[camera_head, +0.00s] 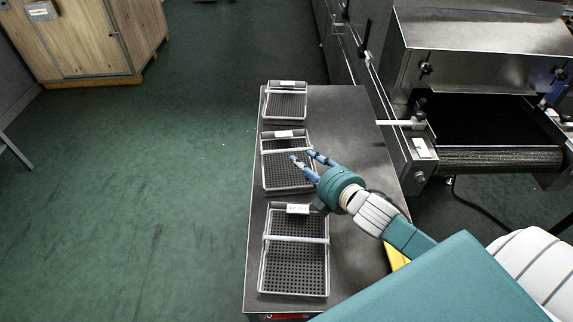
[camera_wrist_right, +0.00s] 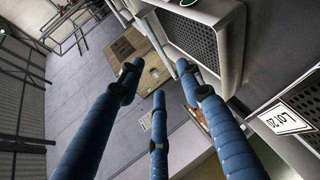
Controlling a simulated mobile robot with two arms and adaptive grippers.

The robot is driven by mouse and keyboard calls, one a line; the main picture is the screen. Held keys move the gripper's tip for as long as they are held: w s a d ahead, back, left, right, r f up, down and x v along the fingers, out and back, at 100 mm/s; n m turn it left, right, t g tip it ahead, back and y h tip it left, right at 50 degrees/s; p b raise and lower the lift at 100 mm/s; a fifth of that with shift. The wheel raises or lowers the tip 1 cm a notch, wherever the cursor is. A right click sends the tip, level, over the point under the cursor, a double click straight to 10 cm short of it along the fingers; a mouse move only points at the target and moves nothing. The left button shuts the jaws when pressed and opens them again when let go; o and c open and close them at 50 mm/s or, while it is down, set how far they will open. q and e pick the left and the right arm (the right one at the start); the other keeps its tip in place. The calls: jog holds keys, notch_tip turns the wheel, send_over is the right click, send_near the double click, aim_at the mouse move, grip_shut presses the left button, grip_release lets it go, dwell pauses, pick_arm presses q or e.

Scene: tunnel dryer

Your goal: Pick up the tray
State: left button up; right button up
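Three grey wire-rimmed trays with perforated floors stand in a row on a dark metal table (camera_head: 350,250): a far tray (camera_head: 286,106), a middle tray (camera_head: 285,175) and a near tray (camera_head: 297,265). Each has a light cross bar and a white label. My right gripper (camera_head: 305,156) is at the right side of the middle tray, by its cross bar. In the right wrist view, its blue fingers (camera_wrist_right: 158,80) are spread with nothing between them. A perforated tray (camera_wrist_right: 195,35) shows beyond them. Whether a finger touches the tray cannot be told. My left gripper is not in view.
A conveyor machine (camera_head: 490,130) with a dark belt stands right of the table. A white rod (camera_head: 395,123) sticks out from it towards the table. A wooden cabinet (camera_head: 85,40) is at the far left. The green floor left of the table is clear.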

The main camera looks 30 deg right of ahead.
aim_at(287, 150)
jog(key=x, duration=0.5)
jog(key=shift+w+f, duration=0.25)
jog(key=shift+w, duration=0.4)
jog(key=p+x, duration=0.1)
jog(key=x, duration=0.4)
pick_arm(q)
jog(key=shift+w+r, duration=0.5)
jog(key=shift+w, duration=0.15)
pick_arm(e)
jog(key=shift+s, duration=0.1)
jog(key=shift+c, duration=0.5)
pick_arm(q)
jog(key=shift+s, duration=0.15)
pick_arm(e)
grip_shut()
